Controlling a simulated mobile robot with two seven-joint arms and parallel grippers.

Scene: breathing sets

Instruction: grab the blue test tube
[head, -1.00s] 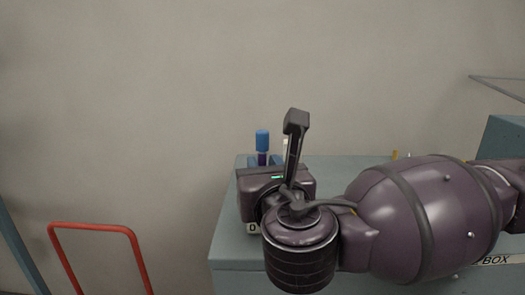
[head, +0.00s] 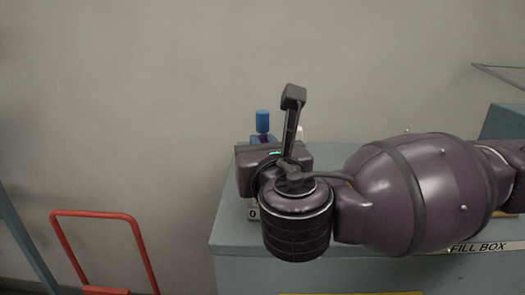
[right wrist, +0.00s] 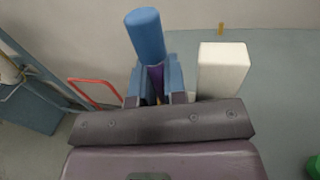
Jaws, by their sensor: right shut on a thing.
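The blue test tube has a bright blue cap (head: 262,121) and a dark purple-blue body. It stands upright beyond my right wrist in the head view. In the right wrist view the cap (right wrist: 146,36) leans up and left, with the body below it. My right gripper (right wrist: 156,84) is shut on the tube body, its two blue fingers on either side. In the head view my wrist hides the tube's lower part. Whether the tube's bottom touches anything is hidden. My left gripper is not in view.
A white block (right wrist: 222,68) stands close to the right of the tube. A grey-blue bench (head: 340,153) lies below my right arm, with a "FILL BOX" label at its front. A red rail (head: 95,214) stands at the left. A green object (right wrist: 314,166) shows at the lower right.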

